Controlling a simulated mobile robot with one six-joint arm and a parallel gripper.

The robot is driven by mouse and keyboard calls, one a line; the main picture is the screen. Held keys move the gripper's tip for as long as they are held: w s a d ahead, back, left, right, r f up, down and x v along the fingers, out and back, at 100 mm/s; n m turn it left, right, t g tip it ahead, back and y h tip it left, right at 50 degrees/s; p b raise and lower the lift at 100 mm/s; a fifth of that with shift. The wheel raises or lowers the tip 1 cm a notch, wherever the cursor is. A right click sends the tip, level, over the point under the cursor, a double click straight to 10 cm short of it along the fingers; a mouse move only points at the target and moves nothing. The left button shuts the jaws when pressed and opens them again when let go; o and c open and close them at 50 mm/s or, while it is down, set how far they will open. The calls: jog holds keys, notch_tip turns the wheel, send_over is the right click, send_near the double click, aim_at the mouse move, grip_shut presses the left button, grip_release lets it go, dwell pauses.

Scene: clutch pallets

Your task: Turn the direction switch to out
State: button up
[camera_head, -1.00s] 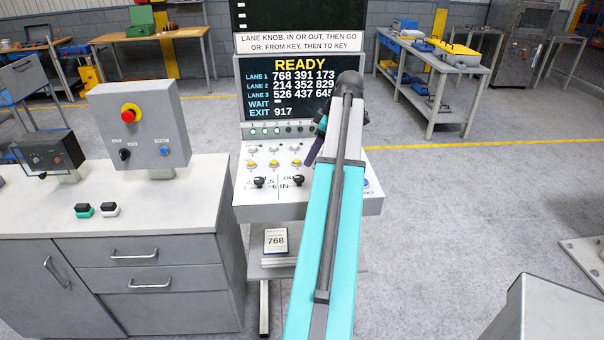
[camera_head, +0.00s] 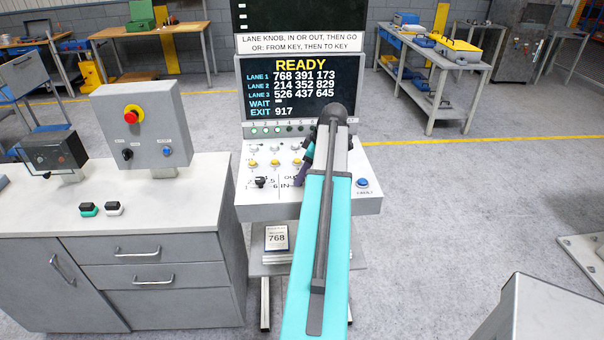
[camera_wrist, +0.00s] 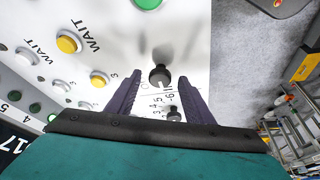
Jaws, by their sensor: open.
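The direction switch is a black knob (camera_wrist: 159,75) on the sloped white panel; in the wrist view it lies between and just past my fingertips. In the head view my arm hides it, with parts of its "OUT" and "IN" lettering showing beside my gripper (camera_head: 303,170). My gripper, with purple fingers, is open in the wrist view (camera_wrist: 161,82), its fingers on either side of the knob's line. I cannot tell whether they touch it, nor which way it points. The numbered lane knob (camera_head: 260,182) sits to its left and also shows in the wrist view (camera_wrist: 173,114).
Yellow WAIT buttons (camera_wrist: 68,42) and white ones line the panel; a blue button (camera_head: 362,183) is at its right. The screen (camera_head: 300,90) above reads READY. A grey cabinet (camera_head: 130,225) with a switch box (camera_head: 145,125) stands left.

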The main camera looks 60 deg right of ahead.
jog(key=shift+f, duration=0.25)
